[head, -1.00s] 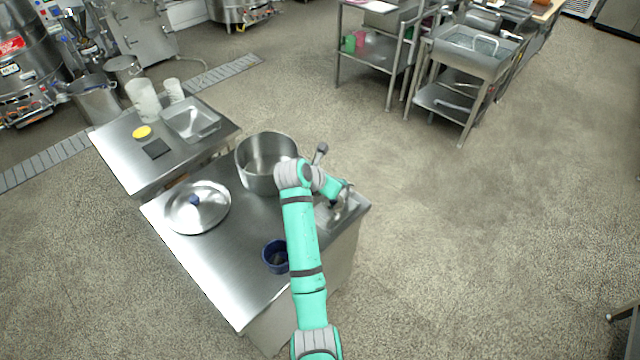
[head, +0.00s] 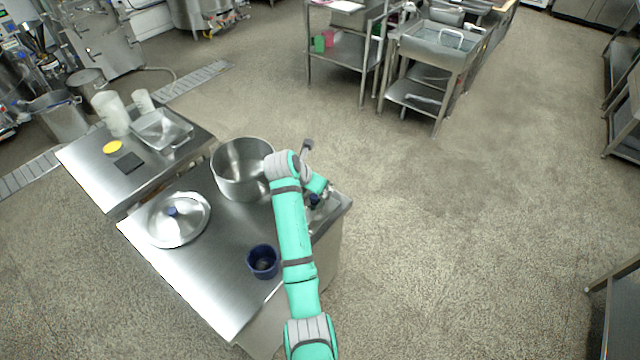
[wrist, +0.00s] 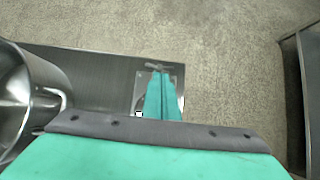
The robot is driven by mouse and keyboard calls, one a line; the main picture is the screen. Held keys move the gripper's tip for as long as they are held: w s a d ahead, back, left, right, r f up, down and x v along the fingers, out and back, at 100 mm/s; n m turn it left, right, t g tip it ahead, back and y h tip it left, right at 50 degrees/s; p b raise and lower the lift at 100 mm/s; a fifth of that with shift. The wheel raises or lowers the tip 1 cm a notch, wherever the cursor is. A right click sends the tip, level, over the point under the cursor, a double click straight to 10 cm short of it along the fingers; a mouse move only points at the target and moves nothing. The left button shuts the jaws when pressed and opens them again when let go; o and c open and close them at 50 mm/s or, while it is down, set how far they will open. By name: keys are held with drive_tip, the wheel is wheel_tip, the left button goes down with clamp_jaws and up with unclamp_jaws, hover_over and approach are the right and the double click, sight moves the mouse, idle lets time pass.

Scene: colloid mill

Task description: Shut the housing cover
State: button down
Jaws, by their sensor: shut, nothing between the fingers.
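My gripper (wrist: 161,76) shows in the wrist view as two green fingers pressed together with nothing between them. It is over the far right corner of the steel table (head: 205,285). A small metal fixture (wrist: 157,66) shows near the fingertips; I cannot tell whether they touch it. In the head view my arm hides most of this corner. I cannot pick out the housing cover for certain. A grey metal machine (head: 103,50) with a flat panel stands at the upper left, far from my gripper.
The table holds a large open pot (head: 240,180), a round lid (head: 180,222) and a dark blue cup (head: 263,262). Shelving carts (head: 420,95) stand at the back.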

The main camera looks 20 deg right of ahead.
drive_tip(key=w+d+r, duration=0.4)
drive_tip(key=d+r, duration=0.1)
drive_tip(key=r, duration=0.6)
drive_tip(key=shift+d, duration=0.4)
drive_tip(key=shift+w, duration=0.2)
